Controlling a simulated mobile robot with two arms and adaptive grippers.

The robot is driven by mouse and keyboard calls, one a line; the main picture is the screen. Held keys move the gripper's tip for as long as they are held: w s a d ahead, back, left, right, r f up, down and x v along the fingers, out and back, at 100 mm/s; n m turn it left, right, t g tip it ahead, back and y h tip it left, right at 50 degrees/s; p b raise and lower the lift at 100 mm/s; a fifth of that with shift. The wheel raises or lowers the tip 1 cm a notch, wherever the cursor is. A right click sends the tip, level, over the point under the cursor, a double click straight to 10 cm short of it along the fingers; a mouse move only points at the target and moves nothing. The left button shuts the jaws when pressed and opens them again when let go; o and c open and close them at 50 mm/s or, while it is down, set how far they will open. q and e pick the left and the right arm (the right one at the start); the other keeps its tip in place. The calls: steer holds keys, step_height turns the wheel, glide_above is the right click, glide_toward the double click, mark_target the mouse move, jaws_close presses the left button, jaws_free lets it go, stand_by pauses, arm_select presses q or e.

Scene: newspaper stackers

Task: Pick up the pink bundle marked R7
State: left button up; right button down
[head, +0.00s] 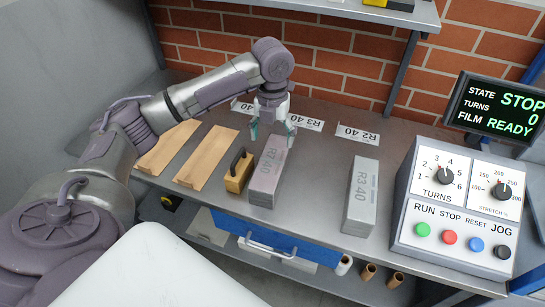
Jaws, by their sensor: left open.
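A pinkish-grey bundle (268,175) lies on the grey bench in the middle of the head view. My left gripper (272,132) is open, pointing down over the far end of this bundle, one finger to each side. I cannot tell whether the fingers touch it. The gripper hides part of the bundle's far end. My right gripper is out of view.
A grey bundle marked R3 40 (361,196) lies to the right. A yellow block with a black handle (238,172) stands close on the left, beside wooden boards (207,158). Label cards (357,135) line the back. A control box (455,205) stands at right.

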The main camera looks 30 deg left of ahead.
mark_target(272, 161)
arm_select(q)
steer(key=f, duration=0.8)
steer(key=shift+s+d, duration=0.1)
steer(key=shift+s, duration=0.1)
steer(key=shift+f+p, duration=0.15)
steer(key=shift+p, duration=0.15)
steer(key=f, duration=0.2)
steer(key=f+p, duration=0.1)
steer(key=f, duration=0.1)
steer(key=shift+w+a+f, duration=0.1)
steer(key=shift+w+a, duration=0.2)
steer(key=shift+f, duration=0.45)
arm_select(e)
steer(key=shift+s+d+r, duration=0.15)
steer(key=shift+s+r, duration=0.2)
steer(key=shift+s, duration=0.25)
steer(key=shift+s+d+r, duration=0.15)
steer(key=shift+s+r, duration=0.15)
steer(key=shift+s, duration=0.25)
arm_select(q)
steer(key=c, duration=1.4)
steer(key=shift+w+r, duration=0.15)
steer(key=shift+c, duration=0.9)
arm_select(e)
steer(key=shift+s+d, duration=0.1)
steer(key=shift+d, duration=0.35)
arm_select(q)
steer(key=shift+r, duration=0.1)
